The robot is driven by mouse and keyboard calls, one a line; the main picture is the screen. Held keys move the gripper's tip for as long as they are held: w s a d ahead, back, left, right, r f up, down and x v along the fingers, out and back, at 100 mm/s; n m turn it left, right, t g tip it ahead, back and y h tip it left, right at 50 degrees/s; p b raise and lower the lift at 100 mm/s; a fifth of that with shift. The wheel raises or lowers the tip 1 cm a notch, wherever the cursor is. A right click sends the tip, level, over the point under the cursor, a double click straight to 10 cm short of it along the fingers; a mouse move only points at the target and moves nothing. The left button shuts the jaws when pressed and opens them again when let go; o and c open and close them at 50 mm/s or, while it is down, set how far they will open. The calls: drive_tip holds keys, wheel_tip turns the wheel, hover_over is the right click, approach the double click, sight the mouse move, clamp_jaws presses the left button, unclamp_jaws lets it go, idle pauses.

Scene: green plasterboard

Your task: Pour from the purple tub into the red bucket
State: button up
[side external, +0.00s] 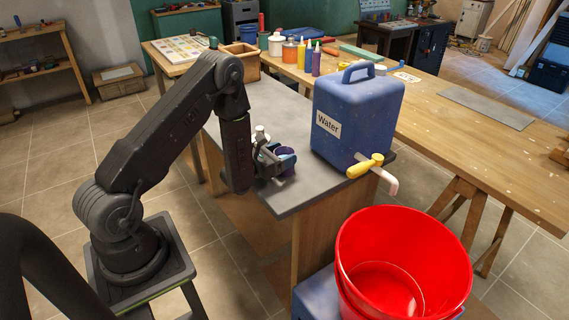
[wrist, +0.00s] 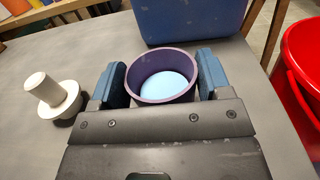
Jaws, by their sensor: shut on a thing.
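The purple tub (wrist: 151,95) is upright between the two blue-padded fingers of my gripper (wrist: 163,82) in the wrist view, and pale blue contents show inside it. In the side view the tub (side external: 286,158) is partly hidden by my gripper (side external: 276,165), at the grey table's near edge. I cannot tell whether the tub touches the table top. The red bucket (side external: 350,235) stands lower, in front of the table at the right, with its open top facing up and another rim showing under it. Part of the bucket (wrist: 300,50) shows at the right edge of the wrist view.
A blue water container (side external: 375,110) with a yellow-handled tap (side external: 366,166) stands on the grey table (side external: 300,197), right of the tub. A white stepped object (wrist: 52,97) stands left of my gripper. Bottles and cans (side external: 300,52) line the wooden bench behind.

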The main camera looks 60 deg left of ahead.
drive_tip(key=shift+r, duration=0.1)
drive_tip(key=shift+r, duration=0.4)
drive_tip(key=s+a+r, duration=0.7)
drive_tip(key=s+r, duration=0.2)
drive_tip(key=r, duration=0.1)
drive_tip(key=shift+a, duration=0.25)
drive_tip(key=o, duration=0.4)
drive_tip(key=shift+c, duration=0.2)
drive_tip(key=c, duration=0.4)
drive_tip(key=shift+o, duration=0.2)
drive_tip(key=shift+r, duration=0.1)
